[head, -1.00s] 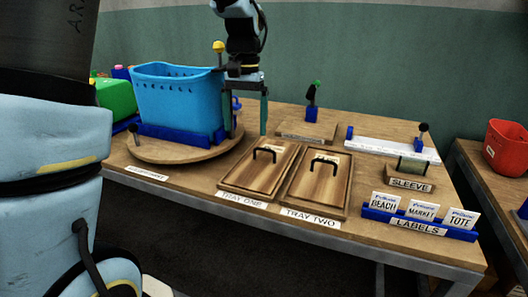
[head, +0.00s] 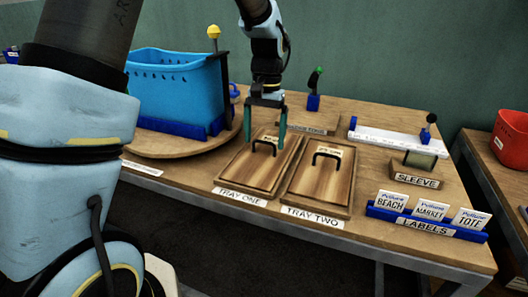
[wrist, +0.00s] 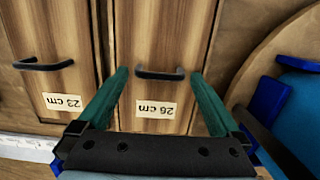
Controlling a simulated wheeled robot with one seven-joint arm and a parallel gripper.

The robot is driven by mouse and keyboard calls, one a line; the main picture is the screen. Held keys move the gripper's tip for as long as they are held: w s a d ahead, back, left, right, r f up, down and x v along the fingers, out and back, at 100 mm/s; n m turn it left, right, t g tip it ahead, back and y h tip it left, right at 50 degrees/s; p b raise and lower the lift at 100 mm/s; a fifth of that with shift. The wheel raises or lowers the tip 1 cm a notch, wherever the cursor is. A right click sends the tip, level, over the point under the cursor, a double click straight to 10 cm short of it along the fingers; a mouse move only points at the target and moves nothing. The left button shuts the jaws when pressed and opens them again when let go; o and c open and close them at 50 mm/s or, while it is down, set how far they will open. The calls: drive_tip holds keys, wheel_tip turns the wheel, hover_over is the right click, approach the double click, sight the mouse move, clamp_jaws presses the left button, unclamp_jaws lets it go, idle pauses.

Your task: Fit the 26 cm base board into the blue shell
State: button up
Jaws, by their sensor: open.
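The 26 cm base board (head: 243,172) is a flat wooden board with a black handle, lying in tray one. In the wrist view its "26 cm" label shows, and the board (wrist: 160,35) lies between my fingers. My gripper (head: 264,142) is open and empty, with green fingers at the far part of tray one. In the wrist view the handle appears between the fingertips (wrist: 160,72); whether they touch is unclear. The blue shell (head: 175,98) is a perforated basket upright in a blue cradle on a round wooden turntable, left of the tray.
The 23 cm board (head: 320,180) lies in tray two, right beside tray one. A yellow-knobbed post (head: 213,34) stands by the shell. A green-knobbed lever (head: 316,82), the sleeve stand (head: 417,168) and the label rack (head: 425,220) are farther right.

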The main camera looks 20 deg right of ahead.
drive_tip(key=shift+s+a+f, duration=0.1)
drive_tip(key=shift+f, duration=0.95)
drive_tip(key=c, duration=1.2)
